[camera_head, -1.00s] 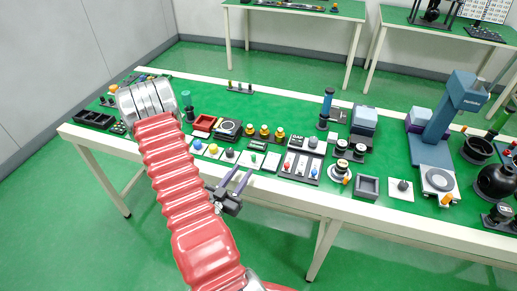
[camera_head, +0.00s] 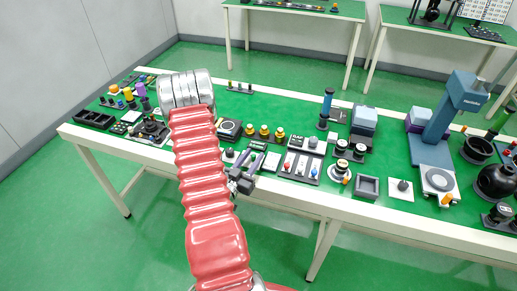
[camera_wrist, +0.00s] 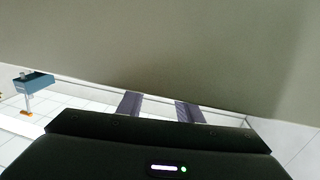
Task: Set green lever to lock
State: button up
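A panel with several small levers (camera_head: 300,168) lies near the table's front edge, right of my gripper. A red tip and a blue tip show on it; I cannot clearly make out a green lever. My gripper (camera_head: 251,156) is at the front edge of the table, left of that panel, beside the small knob plates. In the wrist view its two fingers (camera_wrist: 160,104) are apart with nothing seen between them. A plain grey-beige surface fills the upper wrist view, and no lever shows there.
The long green-topped table (camera_head: 265,100) is crowded with devices. Yellow-topped knobs (camera_head: 264,131) stand behind my gripper. A square dark tray (camera_head: 367,186) and a blue press (camera_head: 437,135) stand to the right. The floor in front is clear.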

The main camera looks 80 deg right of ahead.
jog(key=x, duration=0.5)
jog(key=shift+c, duration=0.4)
grip_shut()
